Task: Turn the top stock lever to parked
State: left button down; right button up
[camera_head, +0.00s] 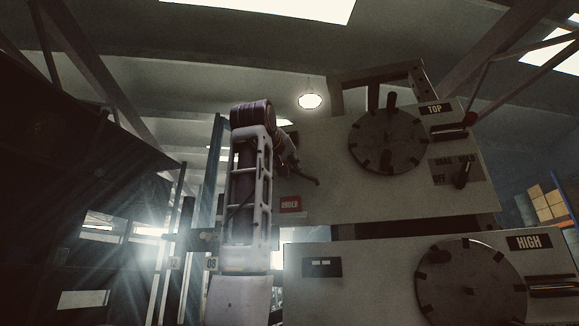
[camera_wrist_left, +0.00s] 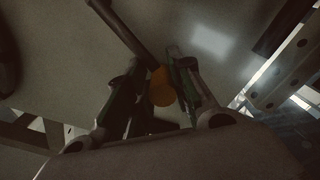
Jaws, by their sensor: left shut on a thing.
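The upper machine panel (camera_head: 330,190) carries a TOP label (camera_head: 435,109) at its upper right. My left gripper (camera_head: 289,161) is at the panel's left edge, mostly hidden behind my wrist, at a thin dark lever. In the left wrist view my left gripper (camera_wrist_left: 158,72) is shut on the dark lever (camera_wrist_left: 122,28), whose bar runs up and left out of the fingers. A round orange part (camera_wrist_left: 161,88) shows between the fingers. I cannot read the lever's position marks. My right gripper is not in view.
A round dial (camera_head: 388,141) with a dark handle is on the upper panel. Below is a second panel with a HIGH label (camera_head: 529,242) and dial (camera_head: 470,285).

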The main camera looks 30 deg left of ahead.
pick_arm(q)
jog(key=shift+w+f, duration=0.2)
jog(key=shift+f, duration=0.15)
jog(key=c, duration=1.5)
grip_release()
jog(key=shift+s, duration=0.1)
jog(key=shift+o, duration=0.9)
jog(key=shift+s+a, duration=0.1)
jog(key=shift+s, duration=0.05)
jog(key=shift+a+r, duration=0.1)
jog(key=shift+a, duration=0.05)
jog(key=shift+d+r, duration=0.1)
jog(key=shift+d, duration=0.1)
jog(key=shift+s, duration=0.3)
jog(key=v, duration=1.1)
jog(key=shift+s, duration=0.15)
